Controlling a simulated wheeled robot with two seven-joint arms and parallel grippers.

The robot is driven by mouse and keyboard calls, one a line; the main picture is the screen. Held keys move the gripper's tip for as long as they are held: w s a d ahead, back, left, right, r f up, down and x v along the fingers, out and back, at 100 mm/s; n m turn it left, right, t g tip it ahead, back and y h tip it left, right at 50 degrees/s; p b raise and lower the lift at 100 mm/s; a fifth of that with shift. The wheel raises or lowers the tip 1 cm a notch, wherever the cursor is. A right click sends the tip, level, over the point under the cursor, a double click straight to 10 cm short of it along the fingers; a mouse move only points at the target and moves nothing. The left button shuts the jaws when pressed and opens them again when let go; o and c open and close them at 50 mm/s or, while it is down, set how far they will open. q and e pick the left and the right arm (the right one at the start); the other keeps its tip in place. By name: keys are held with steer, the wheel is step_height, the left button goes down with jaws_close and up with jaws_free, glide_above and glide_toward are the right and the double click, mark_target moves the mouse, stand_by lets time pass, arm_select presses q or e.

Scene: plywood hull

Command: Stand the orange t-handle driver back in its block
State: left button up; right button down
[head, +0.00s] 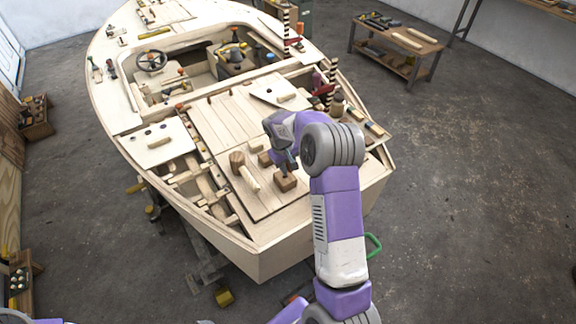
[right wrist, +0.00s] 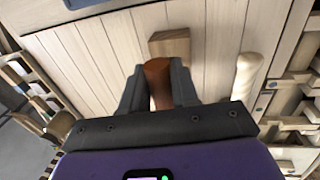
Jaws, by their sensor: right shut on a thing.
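My right gripper (head: 289,168) is over the deck panel, pointing down. In the right wrist view its two fingers (right wrist: 159,88) are shut on an orange-brown handle, the orange t-handle driver (right wrist: 158,72). A small brown wooden block (head: 285,183) sits on the panel just below the fingers in the head view. A wooden block (right wrist: 170,44) also shows just beyond the handle in the right wrist view. The driver's lower end is hidden, so I cannot tell whether it is in the block. My left gripper is out of view.
A wooden mallet (head: 238,160) lies on the deck panel (head: 226,128) left of the gripper, with another small block (head: 265,158) nearby. Open hull framing (head: 200,182) lies to the left. Jars and tools line the right side. A low bench (head: 412,48) stands far right.

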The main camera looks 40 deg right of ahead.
steer(key=c, duration=0.8)
jaws_free()
steer(key=r, duration=0.2)
steer(key=a+r, duration=0.1)
steer(key=r, duration=0.2)
steer(key=r+p, duration=0.1)
steer(key=r, duration=0.1)
steer(key=shift+a+r, duration=0.15)
steer(key=shift+r, duration=0.1)
